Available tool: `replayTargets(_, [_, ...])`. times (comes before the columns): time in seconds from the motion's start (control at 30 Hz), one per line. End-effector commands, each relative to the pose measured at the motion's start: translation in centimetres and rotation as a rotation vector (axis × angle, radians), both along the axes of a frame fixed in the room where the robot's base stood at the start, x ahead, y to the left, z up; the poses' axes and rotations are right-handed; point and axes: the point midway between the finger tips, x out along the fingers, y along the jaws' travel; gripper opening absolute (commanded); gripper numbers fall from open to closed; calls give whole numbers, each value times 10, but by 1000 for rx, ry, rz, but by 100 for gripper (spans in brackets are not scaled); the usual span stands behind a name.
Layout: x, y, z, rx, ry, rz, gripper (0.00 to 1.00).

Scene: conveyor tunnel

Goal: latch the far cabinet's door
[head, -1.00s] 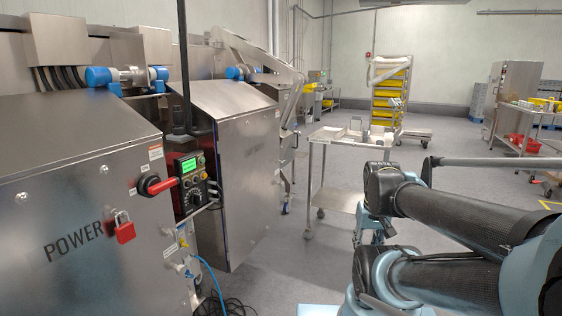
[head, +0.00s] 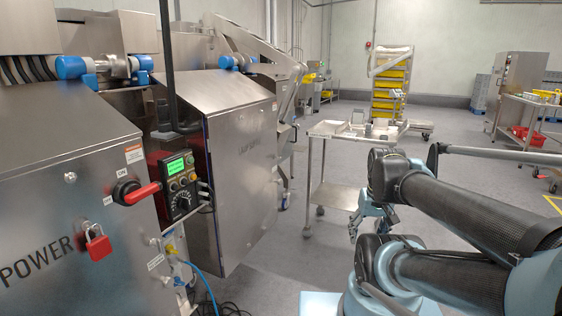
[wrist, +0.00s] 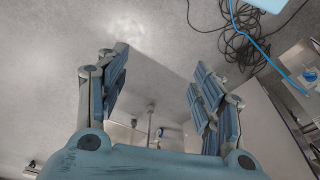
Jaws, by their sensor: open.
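The far cabinet (head: 190,93) is stainless steel with a sloped top and stands beyond the POWER cabinet on the left. Its door (head: 245,180) is a tall flat steel panel with faint lettering. A dark, bluish line runs down the door's left edge, and the door seems to stand a little off the body. I cannot make out a latch. My gripper (head: 365,222) is right of the door, apart from it, partly hidden by my arm. In the wrist view my gripper (wrist: 160,75) is open and empty, over grey floor.
The POWER cabinet (head: 80,200) has a red rotary handle (head: 138,193) and a red padlock (head: 97,241). A control box (head: 178,183) sits between the cabinets. A steel cart (head: 340,196) stands behind my gripper. Cables (wrist: 245,45) lie on the floor.

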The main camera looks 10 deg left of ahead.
Motion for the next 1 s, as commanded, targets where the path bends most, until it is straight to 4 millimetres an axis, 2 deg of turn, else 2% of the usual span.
replayTargets(0.17, [31, 16, 22, 63, -8, 72, 62])
replayTargets(0.47, [101, 55, 60, 206, -49, 231, 62])
replayTargets(0.7, [163, 83, 83, 316, -105, 353, 62])
replayTargets(1.0, [246, 113, 101, 444, -202, 496, 62])
